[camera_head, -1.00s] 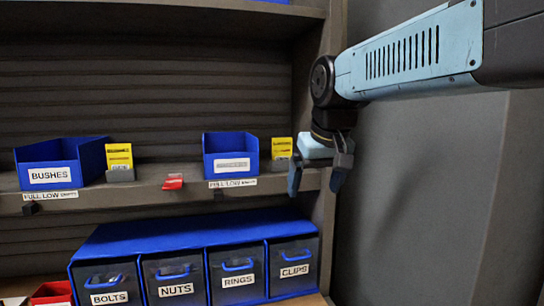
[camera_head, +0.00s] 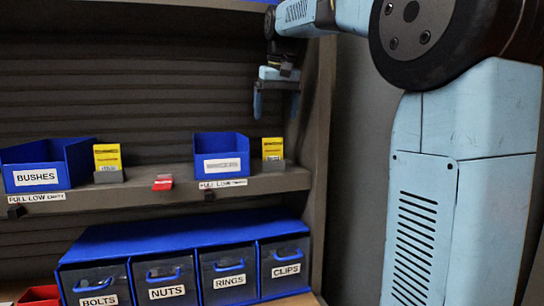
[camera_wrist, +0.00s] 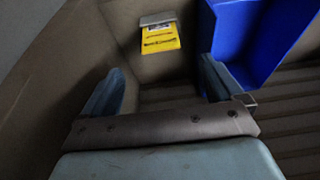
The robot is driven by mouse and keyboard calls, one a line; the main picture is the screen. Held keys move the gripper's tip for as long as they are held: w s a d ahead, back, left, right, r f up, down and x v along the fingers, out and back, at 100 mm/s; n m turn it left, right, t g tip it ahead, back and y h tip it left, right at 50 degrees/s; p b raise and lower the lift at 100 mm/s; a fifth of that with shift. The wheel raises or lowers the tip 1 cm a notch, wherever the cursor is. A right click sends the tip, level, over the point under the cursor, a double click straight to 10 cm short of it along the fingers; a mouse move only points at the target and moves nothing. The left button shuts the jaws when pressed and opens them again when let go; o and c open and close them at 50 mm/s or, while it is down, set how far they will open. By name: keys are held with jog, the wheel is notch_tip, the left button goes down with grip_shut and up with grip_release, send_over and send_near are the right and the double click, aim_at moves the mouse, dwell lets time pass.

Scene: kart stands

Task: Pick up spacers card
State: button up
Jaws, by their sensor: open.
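A yellow card (camera_head: 272,148) stands upright in a small grey holder (camera_head: 273,163) on the shelf, right of the second blue bin (camera_head: 221,165). That bin's label is too blurred to read, and so is the card's print. The card (camera_wrist: 160,40) and its holder (camera_wrist: 158,18) also show in the wrist view, with the blue bin (camera_wrist: 245,45) on their right. My gripper (camera_head: 276,107) is open and empty, fingers pointing down, above the card and apart from it. In the wrist view the card lies beyond the gap between my fingers (camera_wrist: 161,72).
Another yellow card (camera_head: 107,157) stands beside the BUSHES bin (camera_head: 37,165). A red piece (camera_head: 162,182) lies on the shelf edge (camera_head: 125,195). The shelf's side post (camera_head: 316,150) is close right of the card. A blue drawer unit (camera_head: 190,235) stands below.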

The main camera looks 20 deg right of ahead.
aim_at(273, 139)
jog(key=x, duration=1.1)
jog(key=shift+f, duration=0.3)
jog(key=c, duration=1.1)
